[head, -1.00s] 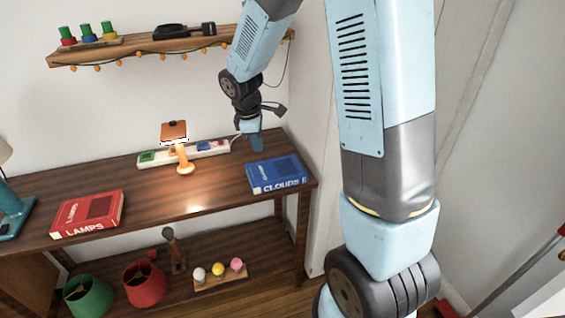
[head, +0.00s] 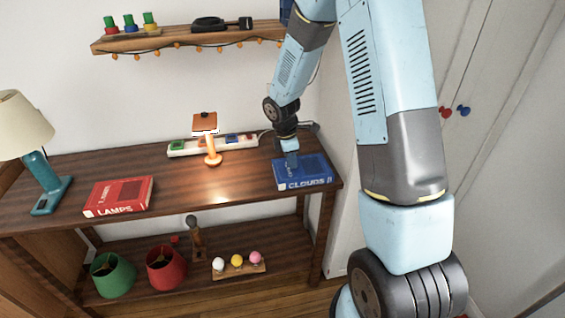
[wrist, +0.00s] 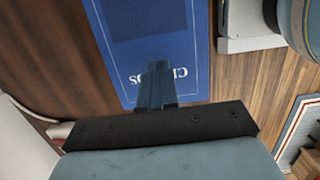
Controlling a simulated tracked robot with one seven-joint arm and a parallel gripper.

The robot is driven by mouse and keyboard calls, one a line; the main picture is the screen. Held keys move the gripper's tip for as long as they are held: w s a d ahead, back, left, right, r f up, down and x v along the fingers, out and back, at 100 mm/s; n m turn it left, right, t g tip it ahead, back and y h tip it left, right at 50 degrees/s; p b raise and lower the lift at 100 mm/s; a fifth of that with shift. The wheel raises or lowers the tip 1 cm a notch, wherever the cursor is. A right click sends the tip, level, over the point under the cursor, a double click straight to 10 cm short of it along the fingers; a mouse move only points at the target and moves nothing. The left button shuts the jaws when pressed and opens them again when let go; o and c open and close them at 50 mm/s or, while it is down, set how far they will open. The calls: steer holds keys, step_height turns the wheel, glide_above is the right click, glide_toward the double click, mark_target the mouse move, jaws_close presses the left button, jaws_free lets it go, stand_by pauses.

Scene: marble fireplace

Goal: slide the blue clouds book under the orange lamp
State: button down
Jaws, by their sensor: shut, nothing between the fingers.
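The blue clouds book (head: 318,172) lies flat near the right end of the wooden table. It also shows in the wrist view (wrist: 195,60), its title upside down. The orange lamp (head: 211,146) stands left of the book, lit, with bare tabletop between them. My gripper (head: 292,170) points down over the left part of the book. Its fingers (wrist: 157,92) are shut and empty, in front of the cover in the wrist view. I cannot tell whether the fingertips touch the cover.
A power strip (head: 185,147) runs behind the lamp. A shelf (head: 170,41) hangs above. Lampshades (head: 166,268) and a bulb holder (head: 240,270) sit on the lower shelf.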

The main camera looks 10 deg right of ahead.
mark_target(310, 168)
steer(key=d, duration=0.5)
steer(key=shift+d, duration=0.35)
steer(key=shift+f, duration=0.6)
steer(key=shift+s+f, duration=0.2)
steer(key=shift+s, duration=0.05)
